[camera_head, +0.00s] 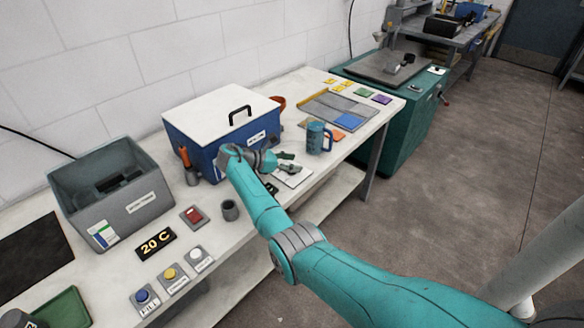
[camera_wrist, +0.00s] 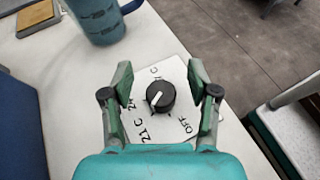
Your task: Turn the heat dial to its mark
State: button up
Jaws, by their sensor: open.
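The heat dial (camera_wrist: 161,96) is a round black knob with a white pointer line. It sits on a white plate (camera_wrist: 172,128) with markings around it; I read 21 C at lower left and OFF at lower right, while other labels are partly covered by my left finger. The pointer slants to the lower left, roughly towards 21 C or just above it. My gripper (camera_wrist: 160,76) is open, one finger on each side of the knob, with gaps between. In the head view my gripper (camera_head: 287,162) is over the white plate (camera_head: 295,177), and the knob is hidden.
A blue mug (camera_head: 316,138) stands just beyond the plate. A blue box with a white lid (camera_head: 215,110) is close on the left. The grey bin (camera_head: 112,200), buttons and 20 C sign (camera_head: 156,244) are nearer the front left.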

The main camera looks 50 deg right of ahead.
notch_tip(320, 180, up, 8)
jog(key=shift+f, duration=0.15)
jog(key=shift+s, duration=0.1)
dwell(0.6)
